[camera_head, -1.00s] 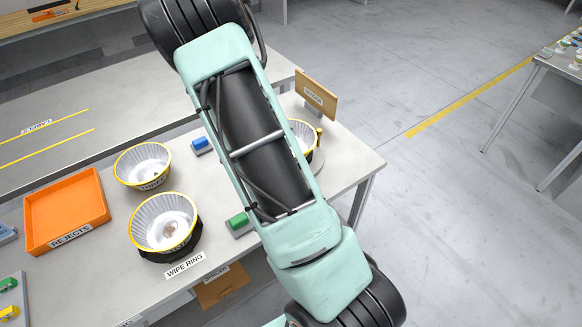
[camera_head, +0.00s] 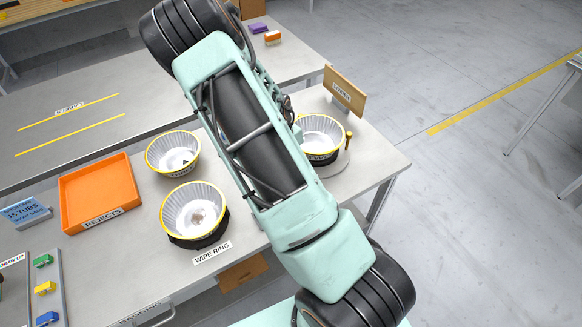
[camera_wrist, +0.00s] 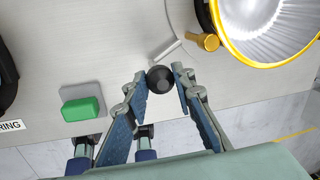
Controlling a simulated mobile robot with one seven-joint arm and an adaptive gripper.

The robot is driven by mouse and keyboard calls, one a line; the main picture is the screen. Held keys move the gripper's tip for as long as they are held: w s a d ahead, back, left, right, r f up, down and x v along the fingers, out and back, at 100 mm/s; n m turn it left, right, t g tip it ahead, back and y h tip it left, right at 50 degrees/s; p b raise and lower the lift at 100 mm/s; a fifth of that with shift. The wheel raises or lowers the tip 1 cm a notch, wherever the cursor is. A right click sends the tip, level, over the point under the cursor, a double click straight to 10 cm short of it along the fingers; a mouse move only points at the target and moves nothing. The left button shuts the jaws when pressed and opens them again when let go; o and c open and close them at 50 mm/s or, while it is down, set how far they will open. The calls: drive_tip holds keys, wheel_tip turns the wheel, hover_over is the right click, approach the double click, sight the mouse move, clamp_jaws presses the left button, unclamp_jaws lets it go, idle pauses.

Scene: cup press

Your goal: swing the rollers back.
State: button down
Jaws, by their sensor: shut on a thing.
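In the wrist view my gripper (camera_wrist: 161,80) is closed around a black ball knob (camera_wrist: 160,79), one finger on each side. A thin grey bar (camera_wrist: 168,50) shows just beyond the knob; I cannot tell if they are joined. A gold roller-like post (camera_wrist: 205,41) stands against the yellow rim of a pleated white tub (camera_wrist: 268,25). In the head view this tub (camera_head: 318,132) sits on a round plate, with the gold post (camera_head: 348,141) at its right. My arm hides the gripper and knob there.
A green block on a grey base (camera_wrist: 83,108) lies left of my gripper. Two more tubs (camera_head: 173,152) (camera_head: 192,208) stand left of my arm, near an orange rejects tray (camera_head: 99,192). A wooden signboard (camera_head: 344,90) stands behind the right tub. The table's front edge is close.

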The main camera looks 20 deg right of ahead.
drive_tip(key=c, duration=1.6)
unclamp_jaws()
drive_tip(key=shift+w+a, duration=0.15)
drive_tip(key=r, duration=0.4)
drive_tip(key=a+r, duration=0.1)
drive_tip(key=r, duration=0.3)
drive_tip(key=a+r, duration=0.1)
drive_tip(key=r, duration=0.3)
drive_tip(key=shift+s+a, duration=0.1)
drive_tip(key=shift+s, duration=0.25)
